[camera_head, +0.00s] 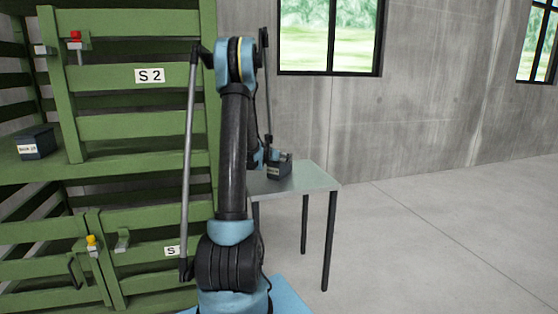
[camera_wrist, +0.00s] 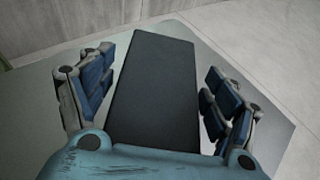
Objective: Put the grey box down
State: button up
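The dark grey box (camera_head: 284,171) with a pale label is at the small table (camera_head: 305,181), near its back left part, and appears to rest on the top. In the wrist view the box (camera_wrist: 155,90) lies lengthwise between the two blue-padded fingers. My gripper (camera_wrist: 160,95) is open around it. A gap shows between the left finger and the box; the right finger is very close to the box, with a narrow gap. In the head view my arm hides most of the gripper.
A green slatted rack (camera_head: 130,128) marked S 2 stands at the left. Another dark labelled box (camera_head: 35,143) sits on its shelf. Red (camera_head: 76,37) and yellow (camera_head: 91,241) latch knobs stick out. The table's front right part is bare, and floor to the right is clear.

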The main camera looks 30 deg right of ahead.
jog(key=shift+a+r, duration=0.1)
jog(key=s+a+r+m+y, duration=0.1)
jog(key=s+a+r+m, duration=0.2)
jog(key=s+a, duration=0.5)
jog(key=s+a+r+m+y, duration=0.1)
jog(key=s+a+r+m, duration=0.25)
jog(key=a, duration=0.75)
jog(key=s+a+f+m+g+y, duration=0.1)
jog(key=s+a+f+m+y, duration=0.2)
jog(key=s+a, duration=0.7)
jog(key=s+a+f+m+g+y, duration=0.2)
jog(key=s+a+f+m+y, duration=0.1)
jog(key=s+a+m, duration=0.5)
jog(key=s+a+f+m+g+y, duration=0.1)
jog(key=s+a+f+m+y, duration=0.2)
jog(key=s+a, duration=0.9)
jog(key=shift+s+f+m+g, duration=0.4)
jog(key=shift+s+f+m, duration=0.75)
jog(key=shift+m, duration=0.6)
jog(key=shift+w, duration=0.1)
